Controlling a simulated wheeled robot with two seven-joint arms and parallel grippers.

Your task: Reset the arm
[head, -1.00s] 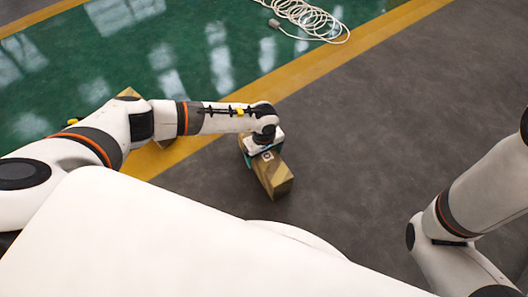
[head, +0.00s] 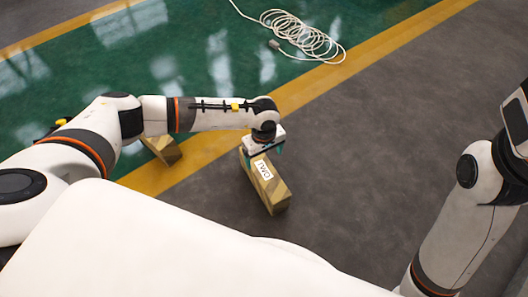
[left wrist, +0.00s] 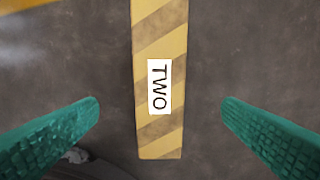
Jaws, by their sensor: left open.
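My left gripper (head: 264,148) is over the far end of a yellow and brown striped block (head: 270,188) with a white label reading TWO. In the left wrist view its two green fingers (left wrist: 160,125) are wide apart, one on each side of the block (left wrist: 160,45), with a gap to it on both sides and nothing held. My right arm (head: 460,215) comes in at the right side of the head view. A grey and white part of it stands at the right edge, and I cannot see its fingers.
A second striped block (head: 162,149) stands on the yellow floor line behind my left arm, partly hidden. A coiled white cable (head: 300,35) lies on the green floor at the back. The grey floor (head: 390,130) between my arms is clear.

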